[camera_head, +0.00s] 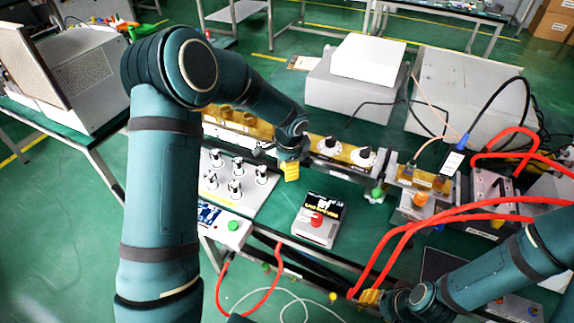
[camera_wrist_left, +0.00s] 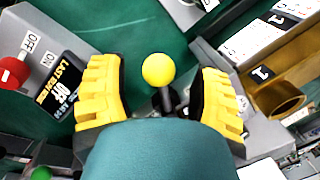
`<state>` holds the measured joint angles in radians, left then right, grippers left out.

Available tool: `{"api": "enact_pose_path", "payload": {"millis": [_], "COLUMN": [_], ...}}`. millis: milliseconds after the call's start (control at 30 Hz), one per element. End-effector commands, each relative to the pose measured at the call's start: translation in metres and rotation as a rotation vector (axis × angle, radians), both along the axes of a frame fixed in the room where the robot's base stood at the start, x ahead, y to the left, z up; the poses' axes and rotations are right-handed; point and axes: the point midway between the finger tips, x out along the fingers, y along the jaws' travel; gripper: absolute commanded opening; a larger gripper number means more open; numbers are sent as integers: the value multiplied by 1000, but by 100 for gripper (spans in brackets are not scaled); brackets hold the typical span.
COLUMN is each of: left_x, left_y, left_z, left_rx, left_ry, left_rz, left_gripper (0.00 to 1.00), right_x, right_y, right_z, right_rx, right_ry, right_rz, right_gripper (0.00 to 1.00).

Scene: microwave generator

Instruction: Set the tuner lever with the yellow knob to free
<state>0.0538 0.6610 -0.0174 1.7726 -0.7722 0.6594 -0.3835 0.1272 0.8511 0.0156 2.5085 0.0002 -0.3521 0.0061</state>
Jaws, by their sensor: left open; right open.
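The tuner lever's yellow ball knob (camera_wrist_left: 158,70) sits on a short dark stem in the left wrist view. It shows between the two yellow fingers of my left gripper (camera_wrist_left: 160,92), with a gap on each side. My left gripper is open. In the head view my left gripper (camera_head: 289,170) is at the front of the brass waveguide line and hides the knob. My right gripper (camera_head: 370,298) is open near the lower edge of the head view, away from the lever. The lever's setting marks cannot be read.
A switch box with a red knob (camera_head: 317,218) and a dark display stands just in front of the left gripper. A plate with several black-and-white knobs (camera_head: 235,188) lies to its left. A green-knobbed part (camera_head: 377,191) is to its right. Red hoses (camera_head: 440,218) cross the right side.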

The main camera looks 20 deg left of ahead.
Motion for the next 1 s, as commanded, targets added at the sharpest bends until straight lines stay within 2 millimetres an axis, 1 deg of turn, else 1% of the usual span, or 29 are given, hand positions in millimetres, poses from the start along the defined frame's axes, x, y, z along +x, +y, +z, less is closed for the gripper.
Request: {"api": "enact_pose_path", "payload": {"millis": [300,500,600,700,1000], "left_x": [-9,-14,-15,-16,-16], "left_y": [-8,-12,-13,-14,-14], "left_z": [63,94,102,107,108], "left_rx": [-1,-1,-1,0,0], "left_ry": [-6,-3,-3,-1,-1], "left_rz": [0,-1,-2,-1,-1], "left_gripper": [63,63,63,63,63], "right_x": [0,0,0,0,0], "right_y": [0,0,0,0,0], "right_z": [0,0,0,0,0], "right_rx": [0,0,0,0,0], "right_ry": [0,0,0,0,0], "right_rz": [0,0,0,0,0], "right_gripper": [47,47,47,47,47]}}
